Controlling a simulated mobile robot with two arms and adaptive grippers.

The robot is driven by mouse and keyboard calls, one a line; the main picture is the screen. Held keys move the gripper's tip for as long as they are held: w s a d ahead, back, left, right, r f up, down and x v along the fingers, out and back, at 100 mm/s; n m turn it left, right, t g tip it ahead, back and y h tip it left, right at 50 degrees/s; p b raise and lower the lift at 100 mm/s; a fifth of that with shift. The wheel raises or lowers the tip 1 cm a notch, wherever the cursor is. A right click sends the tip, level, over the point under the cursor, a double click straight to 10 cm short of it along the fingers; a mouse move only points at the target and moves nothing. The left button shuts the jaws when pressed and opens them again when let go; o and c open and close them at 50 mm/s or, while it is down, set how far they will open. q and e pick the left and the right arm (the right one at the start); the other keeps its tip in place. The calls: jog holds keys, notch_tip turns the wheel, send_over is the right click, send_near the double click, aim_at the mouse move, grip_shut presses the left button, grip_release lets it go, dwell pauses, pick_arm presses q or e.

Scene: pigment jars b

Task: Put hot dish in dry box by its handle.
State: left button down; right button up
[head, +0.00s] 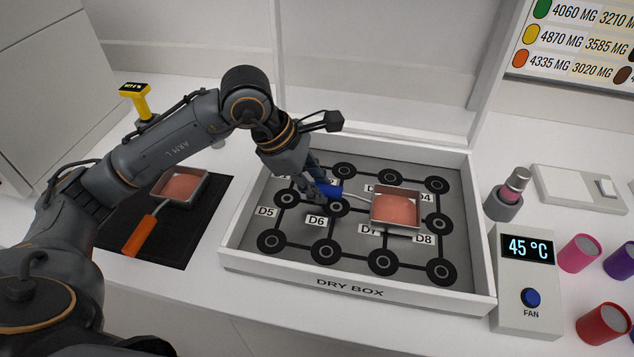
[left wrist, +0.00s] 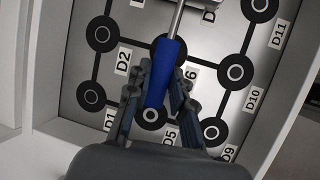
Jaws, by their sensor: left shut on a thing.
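A dish with a blue handle (head: 330,190), its square pan (head: 396,208) holding pink-orange material, is inside the white dry box (head: 350,288). My left gripper (head: 318,186) is shut on the blue handle, and the left wrist view shows its fingers on either side of the handle (left wrist: 166,70). The pan is over the box's right-middle part, near labels D7 and D8. I cannot tell whether it rests on the floor or hangs just above it. A second similar dish (head: 180,187) with an orange handle (head: 139,236) lies on a black mat (head: 185,250). My right gripper is not in view.
The box floor has several black ringed spots joined by lines, and low walls. A unit (head: 527,280) showing 45 °C with a blue FAN button stands right of the box. Coloured jars (head: 579,254) stand farther right. A yellow device (head: 136,100) stands behind the mat.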

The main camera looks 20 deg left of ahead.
pick_arm(q)
jog(key=shift+f+b, duration=0.25)
jog(key=shift+b, duration=0.1)
jog(key=c, duration=1.1)
grip_release()
jog(key=shift+r+p, duration=0.6)
jog(key=shift+r, duration=0.35)
jog(key=shift+r+p, duration=1)
jog(key=shift+r, duration=1.1)
